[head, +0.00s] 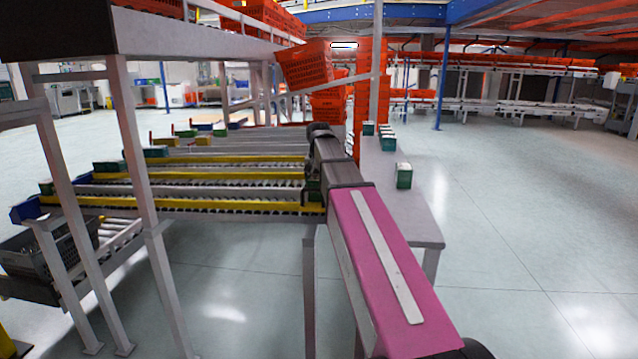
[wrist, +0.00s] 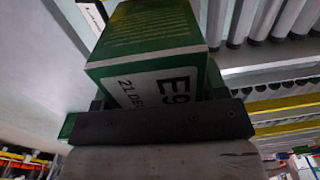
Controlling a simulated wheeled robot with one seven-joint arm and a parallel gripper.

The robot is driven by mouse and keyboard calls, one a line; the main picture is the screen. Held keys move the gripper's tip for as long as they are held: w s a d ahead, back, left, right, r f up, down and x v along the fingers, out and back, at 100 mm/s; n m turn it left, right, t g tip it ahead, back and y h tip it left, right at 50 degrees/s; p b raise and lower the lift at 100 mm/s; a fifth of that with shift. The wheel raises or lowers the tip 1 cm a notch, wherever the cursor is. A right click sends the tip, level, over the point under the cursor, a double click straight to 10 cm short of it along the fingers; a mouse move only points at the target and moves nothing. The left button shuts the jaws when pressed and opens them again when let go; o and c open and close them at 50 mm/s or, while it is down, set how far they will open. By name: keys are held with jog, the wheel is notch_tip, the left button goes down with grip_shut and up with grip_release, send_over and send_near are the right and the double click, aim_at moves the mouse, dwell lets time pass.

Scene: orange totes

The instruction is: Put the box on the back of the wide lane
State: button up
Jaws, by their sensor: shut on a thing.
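A green box with a white label (wrist: 150,60) reading "E9" and "21 DEC" is between the jaws of my gripper (wrist: 158,112) in the wrist view. In the head view my gripper (head: 314,192) is at the near right end of the roller lanes, and the box is mostly hidden by my arm. The roller lanes (head: 200,190) run left to right, divided by yellow and grey rails. Rollers and yellow rails also show at the right of the wrist view (wrist: 285,105). I cannot tell which lane is the wide one.
A grey table (head: 415,215) right of my arm holds several green boxes (head: 404,176). Small boxes stand at the lanes' left ends. Grey posts (head: 140,170) and a grey crate (head: 45,262) are at the left. An orange tote (head: 305,68) sits above the lanes. Floor at right is clear.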

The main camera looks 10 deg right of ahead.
jog(key=o, duration=1.1)
jog(key=shift+r, duration=0.1)
notch_tip(320, 180, up, 11)
jog(key=shift+f, duration=0.15)
jog(key=shift+s, duration=0.1)
